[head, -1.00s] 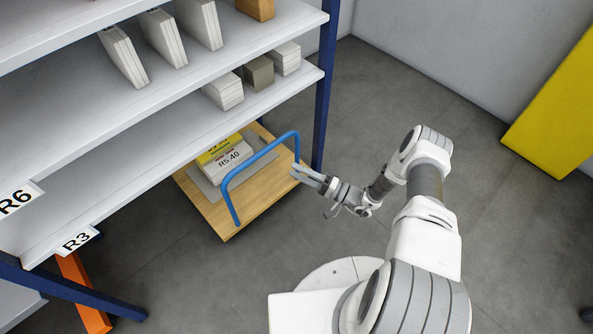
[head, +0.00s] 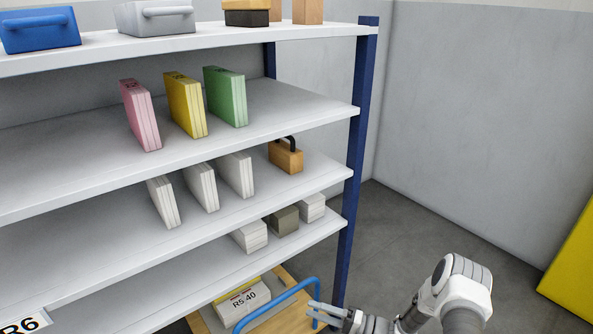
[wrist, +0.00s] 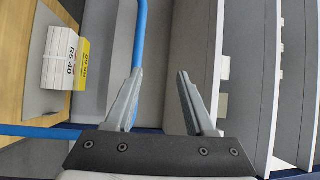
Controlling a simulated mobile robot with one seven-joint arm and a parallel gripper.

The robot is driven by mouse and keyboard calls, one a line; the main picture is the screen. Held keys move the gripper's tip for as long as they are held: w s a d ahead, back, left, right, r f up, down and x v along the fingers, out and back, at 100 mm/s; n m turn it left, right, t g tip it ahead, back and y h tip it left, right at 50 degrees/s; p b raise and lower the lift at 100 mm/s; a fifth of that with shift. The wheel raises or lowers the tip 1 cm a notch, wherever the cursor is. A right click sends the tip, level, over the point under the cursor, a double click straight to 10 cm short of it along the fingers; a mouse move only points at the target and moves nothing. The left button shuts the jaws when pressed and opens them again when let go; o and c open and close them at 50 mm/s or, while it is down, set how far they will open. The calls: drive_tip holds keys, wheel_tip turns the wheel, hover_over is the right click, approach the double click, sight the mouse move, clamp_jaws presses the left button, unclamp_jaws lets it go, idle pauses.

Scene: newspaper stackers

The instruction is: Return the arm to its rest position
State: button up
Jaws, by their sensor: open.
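My gripper (head: 322,311) is at the lower right in the head view, beside the shelf's right post. In the wrist view my gripper (wrist: 155,95) is open, with nothing between its two fingers. My arm (head: 455,300) is bent at the bottom right of the head view, in front of the shelf and partly cut off by the frame edge.
A shelf unit with a blue post (head: 357,150) fills the left. A wooden trolley (head: 275,320) with a blue handle (head: 280,297) and a stack labelled R5.40 (head: 238,305) stands close to my gripper. Grey floor (head: 420,230) is clear to the right.

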drive_tip(key=s+r+n+g+h, duration=0.3)
drive_tip(key=s+r+g+h, duration=0.1)
drive_tip(key=r, duration=0.8)
drive_tip(key=s+r+n+g+h, duration=0.25)
drive_tip(key=r+g+h, duration=0.2)
drive_tip(key=r, duration=0.85)
drive_tip(key=s+d+r+m+t+h, duration=0.1)
drive_tip(key=s+d+r+t+h, duration=0.35)
drive_tip(key=s+r, duration=0.4)
drive_tip(key=s+d+r+m+t+h, duration=0.25)
drive_tip(key=s+r+h, duration=0.25)
drive_tip(key=s+r, duration=0.4)
wheel_tip(320, 180, up, 27)
drive_tip(key=s+p, duration=0.1)
drive_tip(key=p, duration=2.7)
drive_tip(key=shift+s+d+n+t+p, duration=0.2)
drive_tip(key=shift+d+n+t+p, duration=0.1)
drive_tip(key=shift+d+n+t, duration=0.15)
